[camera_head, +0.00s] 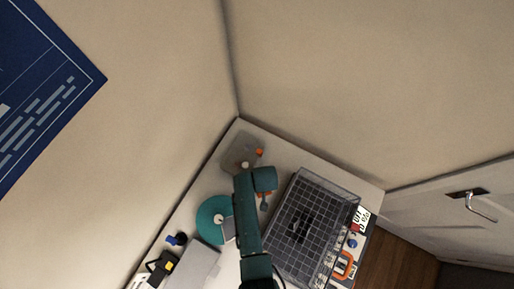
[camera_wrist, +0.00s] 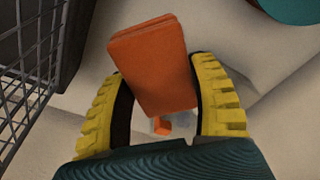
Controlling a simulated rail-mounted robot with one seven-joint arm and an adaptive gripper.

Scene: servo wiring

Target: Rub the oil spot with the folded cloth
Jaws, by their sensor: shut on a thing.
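The folded cloth (camera_wrist: 155,65) is an orange, layered block in the wrist view. My gripper (camera_wrist: 163,80) has yellow ribbed fingers, one on each side of the cloth, and is shut on it. A pale surface shows behind and below the cloth. I cannot make out the oil spot in either view; the cloth or my arm may cover it. In the head view my teal arm reaches over the table and hides my gripper's fingers.
A dark wire basket (camera_head: 327,183) stands right of my arm; its mesh also shows in the wrist view (camera_wrist: 34,55). A teal disc (camera_head: 208,212) and a grey box (camera_head: 193,267) lie to the left. A grey mat (camera_head: 235,150) lies near the walls' corner.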

